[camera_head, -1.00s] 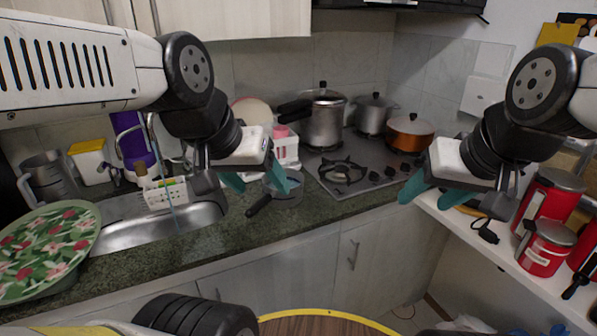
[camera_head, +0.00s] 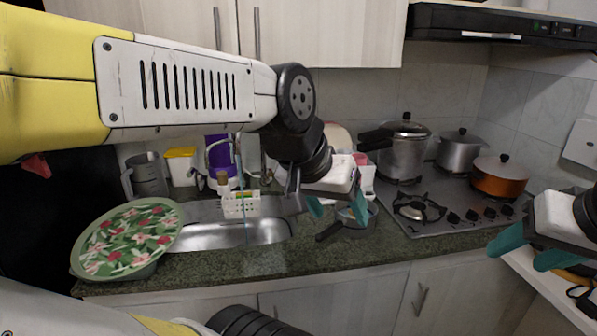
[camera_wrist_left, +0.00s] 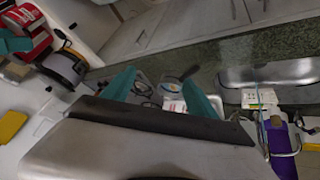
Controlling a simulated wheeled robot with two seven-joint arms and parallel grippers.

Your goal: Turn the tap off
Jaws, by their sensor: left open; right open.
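The grey tap (camera_head: 212,148) arches up behind the sink (camera_head: 196,241), in front of a purple bottle. A thin bluish stream of water (camera_head: 245,222) runs down from its spout into the sink. The tap's handle cannot be made out. My left gripper (camera_head: 337,208) is open and empty, to the right of the sink and tap, in front of a small saucepan in the picture. In the left wrist view its two teal fingers (camera_wrist_left: 160,90) are spread, with the sink (camera_wrist_left: 268,76) off to the right. My right gripper (camera_head: 531,249) is open and empty at the right edge, far from the tap.
A white caddy (camera_head: 240,207) stands at the sink, beside the stream. A flowered tray (camera_head: 122,240) covers the counter left of the sink. The small saucepan (camera_head: 348,226) is right of the sink. The stove (camera_head: 452,208) holds large pots further right. Cabinets hang above.

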